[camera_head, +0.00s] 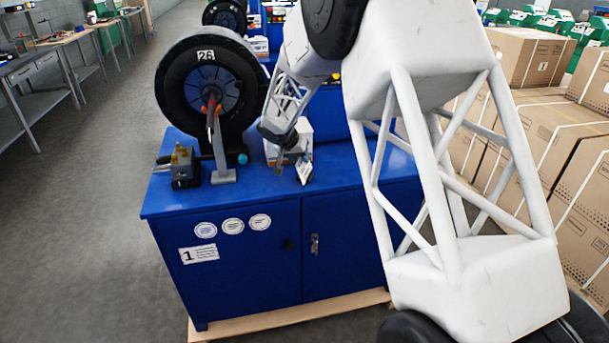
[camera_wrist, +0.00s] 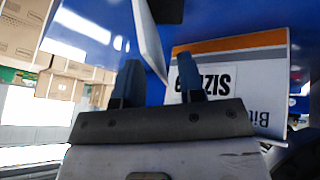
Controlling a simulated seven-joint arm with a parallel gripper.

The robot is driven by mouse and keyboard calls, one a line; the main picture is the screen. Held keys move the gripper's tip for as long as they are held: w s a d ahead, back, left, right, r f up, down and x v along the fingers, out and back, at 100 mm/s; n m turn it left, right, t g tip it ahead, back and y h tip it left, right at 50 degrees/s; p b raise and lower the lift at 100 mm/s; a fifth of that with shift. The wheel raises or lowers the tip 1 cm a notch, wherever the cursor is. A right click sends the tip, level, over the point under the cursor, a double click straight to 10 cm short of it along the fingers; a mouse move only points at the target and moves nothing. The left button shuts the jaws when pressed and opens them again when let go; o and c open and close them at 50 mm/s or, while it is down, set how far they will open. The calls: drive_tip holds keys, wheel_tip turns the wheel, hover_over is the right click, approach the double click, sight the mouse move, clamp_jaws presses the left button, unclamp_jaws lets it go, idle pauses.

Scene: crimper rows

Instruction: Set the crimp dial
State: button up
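My gripper (camera_head: 284,158) is over the blue bench top, beside a small white box (camera_head: 305,129) right of the reel. In the wrist view its two dark fingers (camera_wrist: 158,74) stand apart. The edge of a thin white panel (camera_wrist: 148,36) shows beyond the gap between them; I see no clear grip on it. A small grey and yellowish machine (camera_head: 182,167) marked 1 stands at the bench's left. I cannot make out a crimp dial on anything.
A large black reel (camera_head: 205,85) marked 26 stands on the blue bench (camera_head: 250,204), with a grey upright post (camera_head: 219,150) before it. A small cyan knob (camera_head: 243,158) is near its foot. Cardboard boxes (camera_head: 535,140) are stacked right.

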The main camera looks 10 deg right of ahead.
drive_tip(key=shift+f, duration=0.1)
idle(0.4)
clamp_jaws()
